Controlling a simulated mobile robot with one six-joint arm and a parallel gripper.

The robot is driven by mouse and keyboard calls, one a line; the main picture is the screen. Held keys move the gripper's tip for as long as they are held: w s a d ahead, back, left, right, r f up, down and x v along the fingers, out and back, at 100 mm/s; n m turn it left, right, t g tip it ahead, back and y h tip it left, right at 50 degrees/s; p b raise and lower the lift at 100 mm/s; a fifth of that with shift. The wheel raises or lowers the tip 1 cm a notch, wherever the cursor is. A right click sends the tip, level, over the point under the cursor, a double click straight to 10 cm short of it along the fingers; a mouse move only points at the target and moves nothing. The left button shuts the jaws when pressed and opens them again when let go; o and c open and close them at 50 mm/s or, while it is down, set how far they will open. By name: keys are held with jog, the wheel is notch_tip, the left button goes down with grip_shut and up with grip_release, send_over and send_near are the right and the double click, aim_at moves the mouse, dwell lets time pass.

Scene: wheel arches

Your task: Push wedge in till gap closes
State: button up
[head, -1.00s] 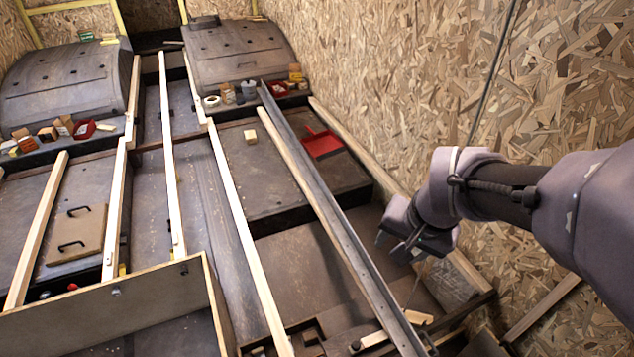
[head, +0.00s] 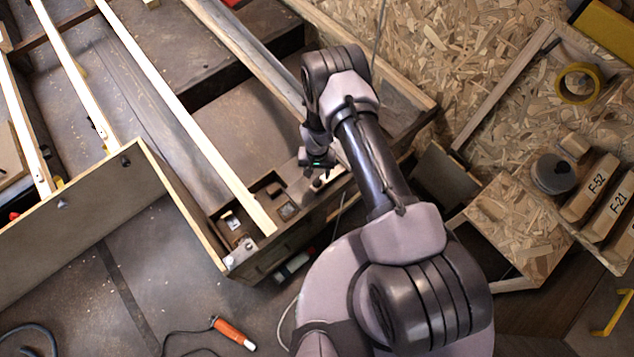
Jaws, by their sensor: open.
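My gripper (head: 318,166) hangs low over the front corner of the timber frame, its small fingers pointing down. It is open, and I see nothing held between the fingers. A pale wood piece with a dark knob (head: 317,183) lies just below the fingers; I cannot tell whether they touch it. I cannot make out the wedge for certain, and my wrist and forearm cover part of that corner. The gap cannot be seen clearly either. The long metal rail (head: 262,62) runs down from the upper left and passes behind my gripper.
A long pale batten (head: 190,125) ends at the frame's front edge, near small square pockets (head: 288,210). Labelled blocks (head: 597,186), a dark round pot (head: 553,174) and a yellow tape roll (head: 577,82) are at right. An orange-handled tool (head: 232,332) lies on the floor.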

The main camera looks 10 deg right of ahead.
aim_at(317, 182)
notch_tip(317, 182, down, 7)
jog(key=shift+r+b, duration=0.15)
jog(key=shift+b, duration=0.95)
grip_shut()
dwell(0.5)
